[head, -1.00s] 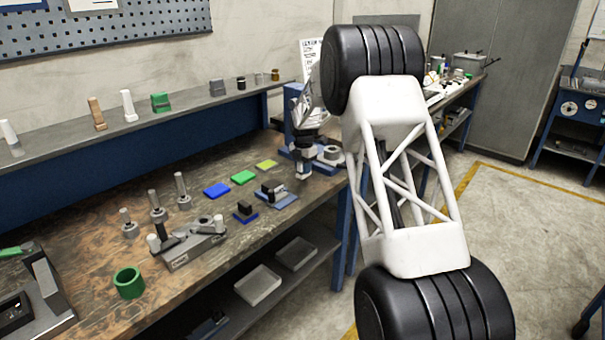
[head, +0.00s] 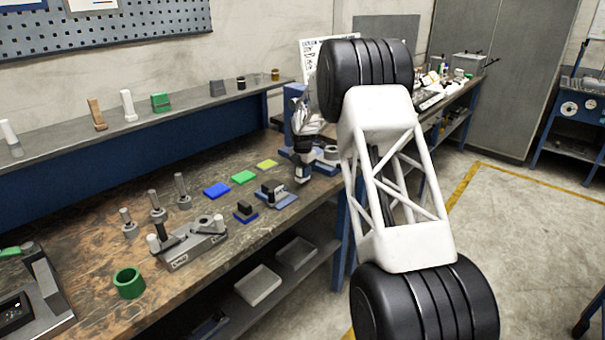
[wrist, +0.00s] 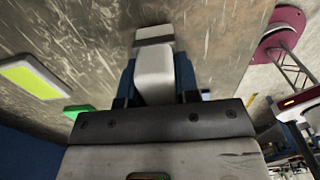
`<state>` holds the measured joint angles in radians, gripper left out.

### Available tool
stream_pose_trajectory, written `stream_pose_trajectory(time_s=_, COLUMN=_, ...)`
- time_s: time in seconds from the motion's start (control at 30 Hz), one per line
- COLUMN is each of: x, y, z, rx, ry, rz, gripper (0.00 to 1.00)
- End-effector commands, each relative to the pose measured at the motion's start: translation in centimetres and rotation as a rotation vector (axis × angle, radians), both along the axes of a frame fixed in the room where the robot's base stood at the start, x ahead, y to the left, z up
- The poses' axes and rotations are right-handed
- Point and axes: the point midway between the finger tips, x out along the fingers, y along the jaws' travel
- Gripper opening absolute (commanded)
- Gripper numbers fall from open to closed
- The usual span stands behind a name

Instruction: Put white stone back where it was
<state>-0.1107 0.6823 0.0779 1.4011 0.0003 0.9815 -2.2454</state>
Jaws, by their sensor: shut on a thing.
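My gripper (wrist: 157,95) is shut on a pale block, which I take to be the white stone (wrist: 154,72). In the wrist view the block sticks out beyond the jaws, with blue on both sides of it. A second pale grey piece (wrist: 154,35) shows just past its end; I cannot tell whether the two touch. In the head view my gripper (head: 302,174) points down at the bench's front edge, right of a dark block on a blue-grey base (head: 275,193). The stone cannot be made out clearly there.
Yellow (head: 267,164), green (head: 243,177) and blue (head: 217,190) pads lie on the bench left of my gripper. A grey ring-shaped part (head: 328,155) stands behind it. A grey fixture (head: 190,243) and green ring (head: 129,283) are nearer. Small objects line the shelf (head: 190,104).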

Motion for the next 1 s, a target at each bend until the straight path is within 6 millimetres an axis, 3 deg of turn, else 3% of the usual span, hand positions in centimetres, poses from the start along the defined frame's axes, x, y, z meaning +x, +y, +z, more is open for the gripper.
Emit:
stream_pose_trajectory(time_s=0.53, x=0.02, y=0.01, z=-0.94, rx=0.000, ry=-0.001, rz=0.000, gripper=0.00)
stream_pose_trajectory(time_s=0.57, x=0.01, y=0.00, z=-0.93, rx=0.000, ry=0.000, rz=0.000, gripper=0.34)
stream_pose_trajectory(time_s=0.7, x=0.01, y=0.00, z=-0.93, rx=0.000, ry=0.000, rz=0.000, gripper=0.55)
stream_pose_trajectory(time_s=1.0, x=0.01, y=0.00, z=-0.86, rx=0.000, ry=0.000, rz=0.000, gripper=0.55)
